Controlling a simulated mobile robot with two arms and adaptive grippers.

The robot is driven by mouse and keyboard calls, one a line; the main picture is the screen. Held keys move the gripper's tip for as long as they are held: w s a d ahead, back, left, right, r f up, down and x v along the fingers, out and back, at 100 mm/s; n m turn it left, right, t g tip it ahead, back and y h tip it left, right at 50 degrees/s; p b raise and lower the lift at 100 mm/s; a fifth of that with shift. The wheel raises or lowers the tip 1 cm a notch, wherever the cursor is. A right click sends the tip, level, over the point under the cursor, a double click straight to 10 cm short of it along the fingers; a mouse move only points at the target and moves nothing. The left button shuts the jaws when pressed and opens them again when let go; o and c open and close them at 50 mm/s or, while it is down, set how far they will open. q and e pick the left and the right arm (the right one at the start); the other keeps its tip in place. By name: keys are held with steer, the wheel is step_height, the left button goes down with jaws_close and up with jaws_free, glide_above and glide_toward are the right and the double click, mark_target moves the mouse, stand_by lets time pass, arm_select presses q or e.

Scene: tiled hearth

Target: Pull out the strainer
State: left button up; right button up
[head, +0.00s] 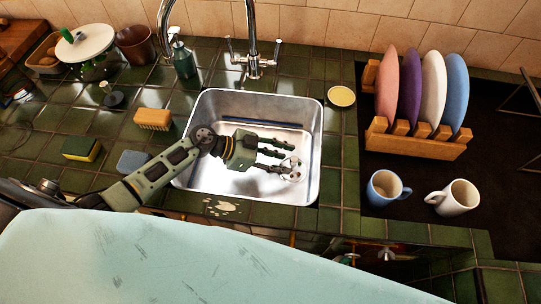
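The strainer (293,169) is a small, round, pale metal piece with dark openings. It shows at the right part of the steel sink basin (217,182), low in the head view's middle. My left gripper (291,154) reaches in from the left over the basin. Its dark fingers are spread apart and point right, with the lowest finger overlapping the strainer in the picture. I cannot tell whether that finger touches it. The drain beneath is not clearly visible. My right gripper is not in view.
A tap (252,62) and soap bottle (183,58) stand behind the sink. A wooden rack (415,143) with plates, a blue mug (385,188) and a white mug (455,198) are right. A brush (153,119) and sponge (82,149) lie left.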

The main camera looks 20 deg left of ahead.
mark_target(293, 166)
arm_select(q)
steer(key=shift+x, duration=1.4)
steer(key=shift+c, duration=0.4)
jaws_close()
